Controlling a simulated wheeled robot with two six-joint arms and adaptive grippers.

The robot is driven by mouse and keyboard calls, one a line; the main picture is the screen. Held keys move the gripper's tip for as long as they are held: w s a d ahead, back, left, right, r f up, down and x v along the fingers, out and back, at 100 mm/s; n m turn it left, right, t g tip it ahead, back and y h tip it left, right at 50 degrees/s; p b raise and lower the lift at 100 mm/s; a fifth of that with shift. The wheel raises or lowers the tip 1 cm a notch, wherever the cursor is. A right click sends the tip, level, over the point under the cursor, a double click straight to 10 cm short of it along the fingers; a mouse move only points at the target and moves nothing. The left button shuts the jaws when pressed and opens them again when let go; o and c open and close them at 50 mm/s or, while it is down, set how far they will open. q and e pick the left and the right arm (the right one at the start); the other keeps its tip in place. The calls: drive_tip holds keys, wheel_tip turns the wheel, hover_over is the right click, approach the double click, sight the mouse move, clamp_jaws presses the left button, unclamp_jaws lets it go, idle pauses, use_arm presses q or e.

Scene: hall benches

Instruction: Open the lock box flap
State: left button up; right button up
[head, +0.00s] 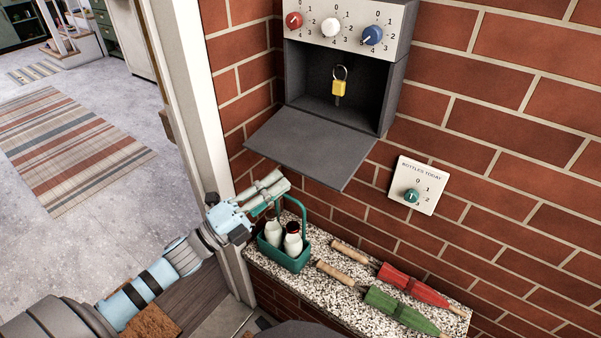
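The grey lock box (391,95) is fixed to the brick wall at the top middle. Its flap (312,146) hangs open, sloping out and down from the box's lower edge, so the dark inside shows. A key with a yellow tag (339,88) hangs inside. Above the opening are a red dial (293,20), a white dial (330,27) and a blue dial (372,35). My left gripper (283,179) is just below the flap's front left corner, seemingly apart from it. Its two fingers lie close together with nothing between them. My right gripper is out of view.
A green bottle carrier (270,255) with white bottles stands on the speckled ledge (335,291), close below my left gripper. A red umbrella (410,285) and a green umbrella (400,310) lie there. A "Bottles today" dial plate (430,184) is on the wall. A door frame (195,95) stands left.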

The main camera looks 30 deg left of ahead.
sight(301, 169)
use_arm(q)
drive_tip(key=p+x, duration=0.1)
drive_tip(key=x, duration=0.5)
drive_tip(key=shift+w+d+r+p, duration=0.1)
drive_tip(key=shift+w+r+p, duration=0.05)
drive_tip(key=shift+w+p, duration=0.15)
drive_tip(key=shift+s, duration=0.1)
clamp_jaws()
